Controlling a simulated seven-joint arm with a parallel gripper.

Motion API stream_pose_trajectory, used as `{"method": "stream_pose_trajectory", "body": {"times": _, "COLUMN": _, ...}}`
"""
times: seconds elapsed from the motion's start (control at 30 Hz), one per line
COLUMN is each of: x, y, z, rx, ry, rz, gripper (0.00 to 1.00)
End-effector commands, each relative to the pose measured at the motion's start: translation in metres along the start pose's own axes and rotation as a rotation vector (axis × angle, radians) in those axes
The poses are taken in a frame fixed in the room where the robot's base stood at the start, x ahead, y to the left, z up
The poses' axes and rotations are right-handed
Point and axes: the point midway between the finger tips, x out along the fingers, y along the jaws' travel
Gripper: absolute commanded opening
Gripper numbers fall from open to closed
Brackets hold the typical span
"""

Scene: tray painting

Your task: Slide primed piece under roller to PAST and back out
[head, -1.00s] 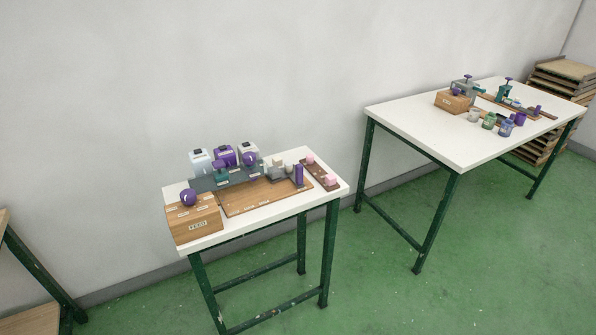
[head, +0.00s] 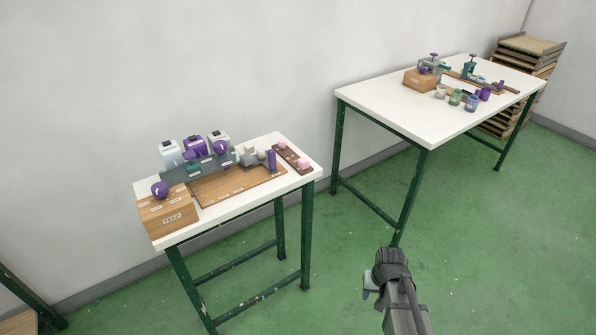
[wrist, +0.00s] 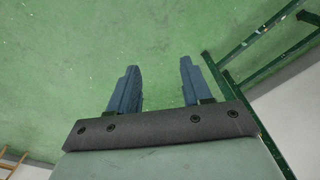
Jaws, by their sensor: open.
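On the near white table (head: 220,216) stands a grey fixture (head: 180,174) with several bottle-like heads, and a brown board (head: 232,186) lies in front of it. Grey blocks and a purple upright part (head: 271,160) stand at the board's right end. Pink pieces (head: 303,163) sit on a dark strip (head: 290,158) at the right. I cannot tell which piece is primed, which part is the roller, or where PAST is marked. My gripper is open and empty in the wrist view (wrist: 158,88), above the green floor. In the head view my arm shows at the lower right, away from both tables.
A wooden box (head: 168,216) labelled FEED with a purple knob (head: 159,189) stands at the near table's left front. A second white table (head: 400,120) at the back right carries jars, a wooden box and small devices. Stacked trays (head: 520,75) stand behind it. Green floor between the tables is clear.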

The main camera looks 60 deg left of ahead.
Motion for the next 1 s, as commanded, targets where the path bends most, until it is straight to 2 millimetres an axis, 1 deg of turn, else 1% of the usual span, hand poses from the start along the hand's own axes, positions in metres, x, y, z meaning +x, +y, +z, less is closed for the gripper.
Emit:
{"method": "stream_pose_trajectory", "body": {"times": 0.03, "x": -0.014, "y": -0.018, "z": -0.022, "rx": -0.026, "ry": 0.027, "rz": -0.004, "gripper": 0.49}}
{"method": "stream_pose_trajectory", "body": {"times": 0.17, "x": -0.050, "y": -0.060, "z": -0.063, "rx": -0.085, "ry": 0.087, "rz": -0.016, "gripper": 0.49}}
{"method": "stream_pose_trajectory", "body": {"times": 0.3, "x": -0.093, "y": -0.109, "z": -0.103, "rx": -0.147, "ry": 0.150, "rz": -0.034, "gripper": 0.49}}
{"method": "stream_pose_trajectory", "body": {"times": 0.37, "x": -0.113, "y": -0.131, "z": -0.118, "rx": -0.174, "ry": 0.177, "rz": -0.043, "gripper": 0.49}}
{"method": "stream_pose_trajectory", "body": {"times": 0.4, "x": -0.127, "y": -0.145, "z": -0.128, "rx": -0.192, "ry": 0.195, "rz": -0.049, "gripper": 0.49}}
{"method": "stream_pose_trajectory", "body": {"times": 0.47, "x": -0.149, "y": -0.167, "z": -0.143, "rx": -0.218, "ry": 0.220, "rz": -0.059, "gripper": 0.49}}
{"method": "stream_pose_trajectory", "body": {"times": 0.5, "x": -0.164, "y": -0.182, "z": -0.152, "rx": -0.236, "ry": 0.237, "rz": -0.066, "gripper": 0.49}}
{"method": "stream_pose_trajectory", "body": {"times": 0.57, "x": -0.187, "y": -0.203, "z": -0.165, "rx": -0.262, "ry": 0.261, "rz": -0.077, "gripper": 0.49}}
{"method": "stream_pose_trajectory", "body": {"times": 0.6, "x": -0.202, "y": -0.218, "z": -0.173, "rx": -0.279, "ry": 0.276, "rz": -0.084, "gripper": 0.49}}
{"method": "stream_pose_trajectory", "body": {"times": 0.67, "x": -0.227, "y": -0.238, "z": -0.185, "rx": -0.304, "ry": 0.299, "rz": -0.095, "gripper": 0.49}}
{"method": "stream_pose_trajectory", "body": {"times": 0.7, "x": -0.244, "y": -0.252, "z": -0.193, "rx": -0.321, "ry": 0.315, "rz": -0.102, "gripper": 0.49}}
{"method": "stream_pose_trajectory", "body": {"times": 0.83, "x": -0.295, "y": -0.286, "z": -0.216, "rx": -0.368, "ry": 0.358, "rz": -0.122, "gripper": 0.49}}
{"method": "stream_pose_trajectory", "body": {"times": 0.9, "x": -0.320, "y": -0.298, "z": -0.229, "rx": -0.388, "ry": 0.376, "rz": -0.131, "gripper": 0.49}}
{"method": "stream_pose_trajectory", "body": {"times": 0.97, "x": -0.340, "y": -0.305, "z": -0.241, "rx": -0.404, "ry": 0.388, "rz": -0.137, "gripper": 0.49}}
{"method": "stream_pose_trajectory", "body": {"times": 1.0, "x": -0.354, "y": -0.308, "z": -0.250, "rx": -0.412, "ry": 0.397, "rz": -0.141, "gripper": 0.49}}
